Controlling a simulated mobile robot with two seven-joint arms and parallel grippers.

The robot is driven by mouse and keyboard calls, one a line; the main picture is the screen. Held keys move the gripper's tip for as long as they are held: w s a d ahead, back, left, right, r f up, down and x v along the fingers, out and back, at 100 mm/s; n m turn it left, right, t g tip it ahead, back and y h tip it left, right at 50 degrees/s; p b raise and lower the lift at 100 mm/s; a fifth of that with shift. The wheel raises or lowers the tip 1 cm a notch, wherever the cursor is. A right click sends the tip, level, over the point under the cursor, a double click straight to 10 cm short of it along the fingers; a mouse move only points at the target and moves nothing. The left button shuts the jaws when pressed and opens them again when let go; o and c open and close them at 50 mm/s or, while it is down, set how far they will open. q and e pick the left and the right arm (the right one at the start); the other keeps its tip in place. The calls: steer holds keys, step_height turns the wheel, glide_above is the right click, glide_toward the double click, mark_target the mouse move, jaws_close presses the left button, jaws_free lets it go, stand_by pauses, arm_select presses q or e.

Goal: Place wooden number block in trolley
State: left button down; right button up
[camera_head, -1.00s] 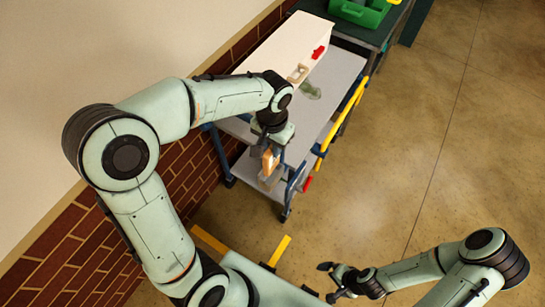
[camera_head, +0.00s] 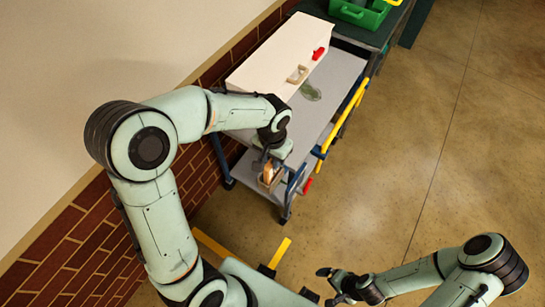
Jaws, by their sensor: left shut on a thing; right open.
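The trolley (camera_head: 322,122) has grey shelves, blue corner posts and a yellow side rail. My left gripper (camera_head: 268,172) is shut on the orange-brown wooden number block (camera_head: 268,174). It holds the block low at the trolley's near end, over the lower shelf (camera_head: 244,170). A small brownish object shows right under and around the block. I cannot tell whether they touch, and the number is not readable. My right gripper (camera_head: 328,285) is open and empty at the bottom, well away from the trolley.
A white box (camera_head: 282,55) with a red part and a clear greenish item (camera_head: 311,92) are on the trolley's upper shelf. A green crate (camera_head: 358,14) stands on a dark table behind. A brick wall is close on the left; the floor right is clear.

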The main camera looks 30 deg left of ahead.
arm_select(q)
steer(key=shift+f, duration=0.4)
steer(key=c, duration=1)
jaws_free()
arm_select(e)
steer(key=shift+s+f, duration=0.25)
steer(key=shift+f, duration=0.05)
arm_select(q)
steer(key=shift+r, duration=0.2)
arm_select(e)
steer(key=shift+r, duration=0.1)
arm_select(q)
steer(key=shift+r, duration=0.35)
step_height(320, 180, up, 12)
steer(key=shift+r+p, duration=0.15)
steer(key=shift+p, duration=0.75)
arm_select(e)
steer(key=shift+w+r, duration=1.2)
steer(key=shift+r, duration=0.05)
steer(key=shift+s, duration=0.1)
